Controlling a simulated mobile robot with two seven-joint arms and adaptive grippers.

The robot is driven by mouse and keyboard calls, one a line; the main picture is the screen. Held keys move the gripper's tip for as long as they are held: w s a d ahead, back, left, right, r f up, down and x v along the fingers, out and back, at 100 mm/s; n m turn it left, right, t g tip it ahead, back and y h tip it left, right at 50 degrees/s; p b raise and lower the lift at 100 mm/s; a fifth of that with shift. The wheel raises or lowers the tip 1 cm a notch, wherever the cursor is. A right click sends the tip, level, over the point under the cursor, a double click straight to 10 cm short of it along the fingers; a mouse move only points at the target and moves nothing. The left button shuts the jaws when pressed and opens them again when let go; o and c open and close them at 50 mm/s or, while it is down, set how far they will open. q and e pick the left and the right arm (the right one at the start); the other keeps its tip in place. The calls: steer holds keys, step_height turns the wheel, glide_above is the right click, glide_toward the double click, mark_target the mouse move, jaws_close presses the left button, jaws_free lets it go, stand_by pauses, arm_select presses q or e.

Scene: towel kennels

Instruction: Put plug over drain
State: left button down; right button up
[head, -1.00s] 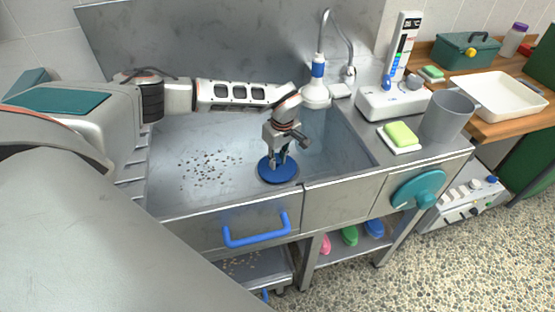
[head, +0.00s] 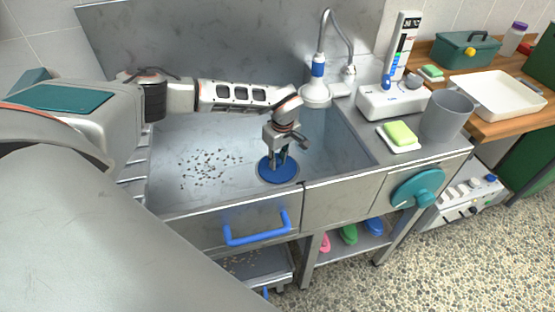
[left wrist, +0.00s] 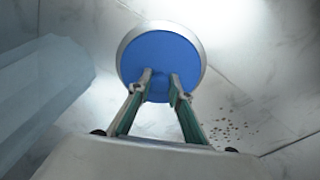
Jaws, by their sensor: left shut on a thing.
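The plug is a round blue disc (head: 270,175) low in the steel basin (head: 215,135), near its front wall. It also shows in the left wrist view (left wrist: 160,52), with a pale metal ring, apparently the drain's rim (left wrist: 124,45), around its edge. My left gripper (head: 278,160) comes down over the plug, its fingers shut on the plug's middle; in the left wrist view the fingertips (left wrist: 160,85) meet at it. The plug looks flat and covers the drain opening; I cannot tell whether it is fully seated. My right gripper is not in view.
Dark bits (head: 208,165) are scattered on the basin floor left of the plug. The front wall carries a blue handle (head: 256,229). A shower head (head: 316,95), a green sponge (head: 400,133) and a grey cup (head: 446,116) stand to the right.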

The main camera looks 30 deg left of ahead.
arm_select(q)
steer(key=c, duration=1.8)
jaws_free()
steer(key=r, duration=0.4)
steer(key=d+r, duration=0.1)
steer(key=r, duration=0.7)
steer(key=shift+s+d, duration=0.2)
